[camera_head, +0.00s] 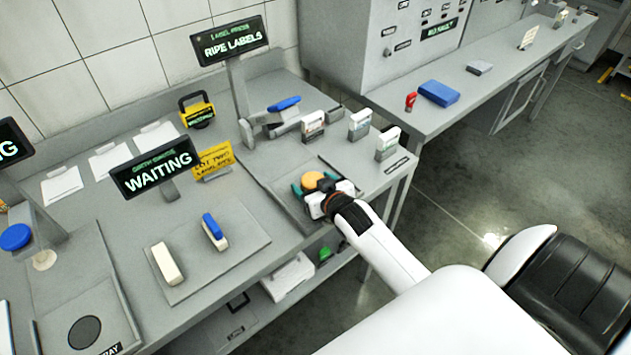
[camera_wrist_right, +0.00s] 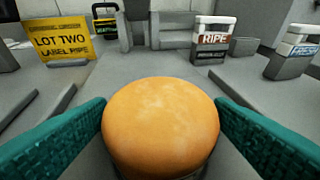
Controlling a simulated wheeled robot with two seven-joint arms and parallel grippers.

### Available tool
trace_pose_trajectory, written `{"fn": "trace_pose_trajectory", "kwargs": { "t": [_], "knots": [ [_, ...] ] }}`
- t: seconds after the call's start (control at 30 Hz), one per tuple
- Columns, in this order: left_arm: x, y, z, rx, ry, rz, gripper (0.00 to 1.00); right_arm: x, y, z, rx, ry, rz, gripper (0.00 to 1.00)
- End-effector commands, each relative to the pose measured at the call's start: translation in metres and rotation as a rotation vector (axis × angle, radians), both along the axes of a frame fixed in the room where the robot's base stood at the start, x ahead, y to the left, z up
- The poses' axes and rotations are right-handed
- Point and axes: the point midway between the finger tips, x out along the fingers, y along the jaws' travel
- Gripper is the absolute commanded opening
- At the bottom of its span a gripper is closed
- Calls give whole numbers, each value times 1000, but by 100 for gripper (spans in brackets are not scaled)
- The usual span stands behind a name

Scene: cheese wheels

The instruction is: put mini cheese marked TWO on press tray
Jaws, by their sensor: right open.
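An orange round mini cheese (camera_head: 313,180) is at the right part of the bench, in a grey station with low rails. It fills the middle of the right wrist view (camera_wrist_right: 160,125). No number shows on it. My right gripper (camera_head: 316,184) is open, with its teal fingers on either side of the cheese. I cannot tell whether they touch it. A grey plate (camera_head: 60,315) with a dark disc (camera_head: 85,332) lies at lower left. Its label is cut off and ends in "AY", so it may be the press tray. My left gripper is not in view.
A yellow LOT TWO sign (camera_head: 213,161) and a WAITING display (camera_head: 157,174) stand left of my right gripper. Label holders (camera_head: 360,124) stand at right. A pad holds a white block (camera_head: 167,263) and a blue-topped stamp (camera_head: 215,232). A blue knob (camera_head: 15,237) is at far left.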

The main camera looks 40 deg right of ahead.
Motion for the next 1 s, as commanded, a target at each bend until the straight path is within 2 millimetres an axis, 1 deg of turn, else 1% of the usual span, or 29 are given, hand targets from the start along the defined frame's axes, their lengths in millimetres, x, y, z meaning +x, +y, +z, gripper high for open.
{"fn": "trace_pose_trajectory", "kwargs": {
  "t": [0.07, 0.17, 0.27, 0.5, 0.6, 0.7, 0.8, 1.0],
  "knots": [
    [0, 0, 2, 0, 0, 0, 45, 0, 0, 4, 0, -1, 0, 75],
    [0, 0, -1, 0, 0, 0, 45, -11, 2, 5, 0, 1, 1, 75],
    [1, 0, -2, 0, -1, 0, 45, -29, 3, 12, 0, 1, 1, 75],
    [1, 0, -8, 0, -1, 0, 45, -77, 9, 32, 0, 1, 0, 75],
    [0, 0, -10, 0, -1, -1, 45, -92, 11, 39, 0, 2, 0, 75],
    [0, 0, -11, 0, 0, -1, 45, -103, 12, 44, 0, 1, 0, 75],
    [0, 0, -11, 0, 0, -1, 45, -108, 12, 47, 0, 1, -1, 75],
    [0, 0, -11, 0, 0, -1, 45, -110, 13, 49, 0, -1, 0, 75]
  ]
}}
